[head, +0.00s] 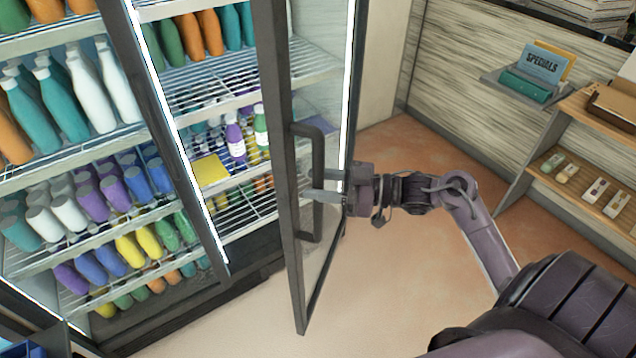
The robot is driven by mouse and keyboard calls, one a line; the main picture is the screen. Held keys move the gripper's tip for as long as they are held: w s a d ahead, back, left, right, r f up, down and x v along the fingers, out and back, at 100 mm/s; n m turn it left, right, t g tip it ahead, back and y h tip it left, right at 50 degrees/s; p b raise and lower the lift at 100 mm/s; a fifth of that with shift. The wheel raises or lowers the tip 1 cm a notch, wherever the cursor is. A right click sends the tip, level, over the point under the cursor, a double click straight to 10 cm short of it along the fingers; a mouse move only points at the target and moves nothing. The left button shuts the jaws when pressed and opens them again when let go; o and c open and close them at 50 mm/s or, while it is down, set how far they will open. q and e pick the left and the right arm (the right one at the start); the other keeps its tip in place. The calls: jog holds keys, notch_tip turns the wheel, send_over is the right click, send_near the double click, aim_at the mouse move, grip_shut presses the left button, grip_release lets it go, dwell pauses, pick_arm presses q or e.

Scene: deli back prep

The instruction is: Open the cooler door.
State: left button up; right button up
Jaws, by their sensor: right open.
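The cooler door (285,160) is a dark-framed glass door. It stands swung outward from the lit cooler (140,100), with the shelves behind it exposed. Its dark vertical bar handle (318,150) is on the door's frame. My right gripper (314,185) is at the middle of the handle, reaching in from the right. Its two light fingers are spread, one above the other, and overlap the bar in the picture. I cannot tell whether they touch it. My left gripper is out of view.
The cooler shelves hold several bottles and cups, and a yellow item (211,169). On the right are a counter shelf (545,190) and a specials sign (541,64). Bare floor (400,290) lies in front of the door. A blue item (20,345) sits at the bottom left.

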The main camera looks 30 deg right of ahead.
jog(key=b+v, duration=0.2)
jog(key=v, duration=0.5)
jog(key=shift+d, duration=0.15)
